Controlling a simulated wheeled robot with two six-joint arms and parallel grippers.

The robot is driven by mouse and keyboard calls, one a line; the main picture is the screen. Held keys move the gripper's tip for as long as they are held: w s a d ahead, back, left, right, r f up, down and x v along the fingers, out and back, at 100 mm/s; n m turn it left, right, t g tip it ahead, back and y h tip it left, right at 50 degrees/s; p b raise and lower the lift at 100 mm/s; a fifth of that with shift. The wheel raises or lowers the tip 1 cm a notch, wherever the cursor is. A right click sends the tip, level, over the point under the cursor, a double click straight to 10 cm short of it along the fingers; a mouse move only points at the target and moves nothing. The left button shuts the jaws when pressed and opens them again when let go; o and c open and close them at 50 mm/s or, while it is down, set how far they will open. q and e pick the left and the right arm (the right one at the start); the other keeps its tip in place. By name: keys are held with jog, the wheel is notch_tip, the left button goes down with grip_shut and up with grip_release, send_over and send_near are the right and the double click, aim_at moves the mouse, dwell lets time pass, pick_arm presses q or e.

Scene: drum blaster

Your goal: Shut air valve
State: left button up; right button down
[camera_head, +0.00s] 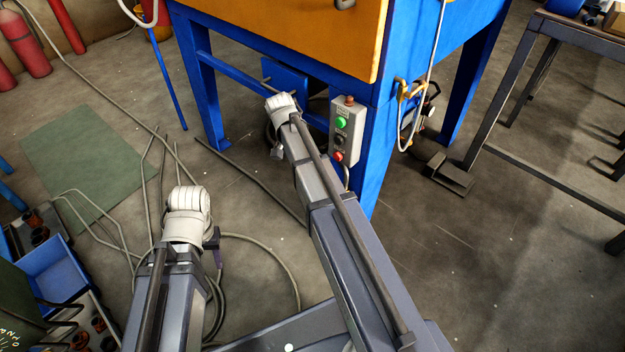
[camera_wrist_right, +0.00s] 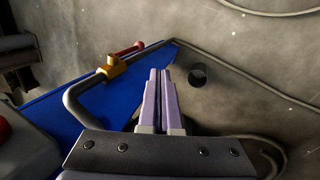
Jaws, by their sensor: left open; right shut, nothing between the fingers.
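In the right wrist view, the air valve (camera_wrist_right: 112,67) is a yellow body on a bent grey pipe (camera_wrist_right: 78,104). Its red handle (camera_wrist_right: 130,50) points up and right, roughly along the pipe's line. My right gripper (camera_wrist_right: 160,72) is shut and empty, with its purple fingers just right of the valve and apart from it in the picture. In the head view my right gripper is hidden beyond my arm, near the blue frame. My left gripper (camera_head: 214,242) is open and empty, partly hidden by its wrist, over the floor at lower left.
A blue frame (camera_head: 367,155) carries a control box (camera_head: 346,130) with green and red buttons, close beside my right arm. Hoses lie on the floor at left, near a blue bin (camera_head: 50,270). A metal table (camera_head: 535,60) stands at right.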

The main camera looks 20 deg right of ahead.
jog(key=s+d+f+b, duration=0.4)
jog(key=s+f+b, duration=0.2)
jog(key=f+b, duration=0.1)
jog(key=shift+f, duration=0.55)
jog(key=shift+b, duration=0.3)
jog(key=shift+s+d+f, duration=0.2)
jog(key=shift+s+f, duration=0.1)
jog(key=shift+s, duration=0.2)
jog(key=shift+r, duration=0.15)
